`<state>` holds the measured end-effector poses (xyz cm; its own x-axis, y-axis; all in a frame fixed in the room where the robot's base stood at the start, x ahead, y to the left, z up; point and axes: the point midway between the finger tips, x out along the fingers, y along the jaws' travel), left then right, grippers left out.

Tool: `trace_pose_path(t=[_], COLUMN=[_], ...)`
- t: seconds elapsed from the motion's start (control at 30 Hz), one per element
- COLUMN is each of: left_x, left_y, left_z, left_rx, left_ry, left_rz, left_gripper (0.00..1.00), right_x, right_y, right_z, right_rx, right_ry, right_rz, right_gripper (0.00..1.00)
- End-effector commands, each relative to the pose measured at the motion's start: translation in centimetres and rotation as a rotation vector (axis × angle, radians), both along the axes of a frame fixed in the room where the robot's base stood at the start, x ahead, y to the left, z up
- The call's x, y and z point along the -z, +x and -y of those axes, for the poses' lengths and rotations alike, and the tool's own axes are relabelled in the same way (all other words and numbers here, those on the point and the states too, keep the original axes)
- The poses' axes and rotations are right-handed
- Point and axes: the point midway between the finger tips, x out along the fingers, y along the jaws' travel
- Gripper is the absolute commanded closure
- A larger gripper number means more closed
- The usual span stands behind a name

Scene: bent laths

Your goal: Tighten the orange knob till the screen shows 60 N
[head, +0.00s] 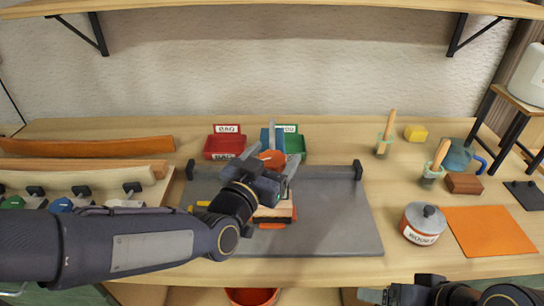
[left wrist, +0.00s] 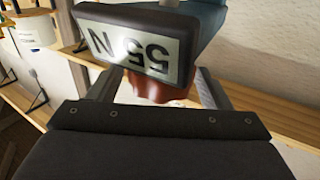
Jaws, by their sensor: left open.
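The orange knob (head: 272,156) is above the grey board in the head view, partly covered by my left gripper (head: 274,160). In the left wrist view the knob (left wrist: 158,88) lies between the two fingers of my left gripper (left wrist: 157,90). The fingers are apart, with a gap on each side of the knob. The screen (left wrist: 128,48) appears upside down in that view and reads 55 N. In the head view I cannot read it. My right gripper (head: 440,293) is at the bottom edge, partly cut off; its fingers are unclear.
The grey board (head: 335,225) is mostly clear to the right. Red (head: 223,147) and green (head: 294,144) bins stand behind. Bent laths (head: 80,146) lie at the left.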

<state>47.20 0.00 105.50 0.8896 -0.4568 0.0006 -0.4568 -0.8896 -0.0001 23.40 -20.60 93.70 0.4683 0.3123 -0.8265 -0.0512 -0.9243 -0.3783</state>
Motion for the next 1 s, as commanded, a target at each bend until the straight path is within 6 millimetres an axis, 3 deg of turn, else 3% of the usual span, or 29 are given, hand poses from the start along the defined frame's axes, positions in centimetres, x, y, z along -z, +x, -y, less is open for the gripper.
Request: trace_pose_path(t=[0.2, 0.53, 0.63, 0.83, 1.0], left_x=[0.0, 0.0, 0.2, 0.5, 0.1], left_y=[0.0, 0.0, 0.0, 0.1, 0.0], left_z=[0.0, 0.0, 0.0, 0.0, 0.0], left_rx=[-0.001, -0.001, 0.005, 0.078, 0.111], left_ry=[0.000, 0.000, -0.003, -0.009, 0.000], left_rz=[-0.001, -0.001, 0.000, 0.003, 0.001], left_gripper=[0.28, 0.71, 0.72, 0.72, 0.72], right_x=[0.0, 0.0, 0.4, 3.2, 3.7], right_y=[0.0, 0.0, 0.0, 0.0, 0.0], right_z=[0.0, 0.0, 0.0, 0.0, 0.0], right_rx=[0.000, 0.000, 0.000, 0.000, 0.000], right_ry=[0.000, 0.000, 0.000, 0.000, 0.000], right_rz=[0.000, 0.000, 0.000, 0.000, 0.000], right_gripper=[0.21, 0.21, 0.21, 0.21, 0.21])
